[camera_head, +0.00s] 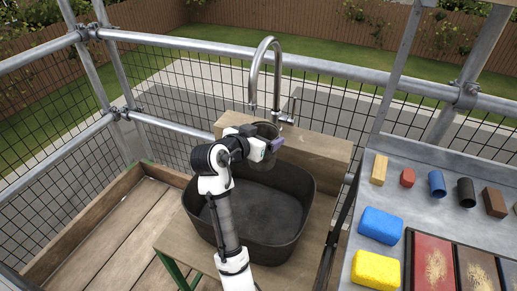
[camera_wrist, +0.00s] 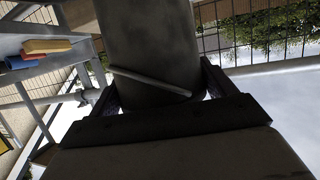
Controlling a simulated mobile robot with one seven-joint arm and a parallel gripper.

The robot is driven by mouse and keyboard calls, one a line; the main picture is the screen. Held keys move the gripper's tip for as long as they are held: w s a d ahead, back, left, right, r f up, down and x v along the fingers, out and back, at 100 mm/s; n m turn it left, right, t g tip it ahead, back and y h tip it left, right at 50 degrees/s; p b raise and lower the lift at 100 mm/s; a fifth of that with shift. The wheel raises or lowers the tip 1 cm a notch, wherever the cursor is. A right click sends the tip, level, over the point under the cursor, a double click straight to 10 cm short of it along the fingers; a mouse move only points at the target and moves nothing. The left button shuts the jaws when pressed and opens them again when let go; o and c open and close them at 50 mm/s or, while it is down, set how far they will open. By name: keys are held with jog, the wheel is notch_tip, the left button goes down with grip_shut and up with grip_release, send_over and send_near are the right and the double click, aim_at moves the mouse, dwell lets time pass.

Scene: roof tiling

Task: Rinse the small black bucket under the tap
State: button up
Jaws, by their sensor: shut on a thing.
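The small black bucket (camera_head: 264,130) is held up below the spout of the tap (camera_head: 265,45), over the large dark basin (camera_head: 300,205). My gripper (camera_head: 268,146) is shut on the bucket's side and partly hides it. The wrist view shows the bucket (camera_wrist: 150,35) close up between the two fingers of my gripper (camera_wrist: 160,90), with a thin grey bar across its wall. The tap has a lever on its right side. I cannot make out a water stream, and the inside of the bucket is hard to see.
The basin stands on a wooden bench (camera_head: 180,240) with a raised wooden block behind it. On the right, a grey table (camera_head: 365,190) holds a blue sponge (camera_head: 380,225), a yellow sponge (camera_head: 376,269) and several small coloured pieces. Scaffold rails and mesh surround the place.

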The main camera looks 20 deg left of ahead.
jog(key=shift+d, duration=0.1)
jog(key=s+d, duration=0.5)
jog(key=s, duration=0.1)
dwell(0.8)
dwell(1.2)
jog(key=s+d+r+p, duration=0.3)
jog(key=s+r+p, duration=0.1)
dwell(0.5)
jog(key=shift+d+f, duration=0.1)
dwell(0.6)
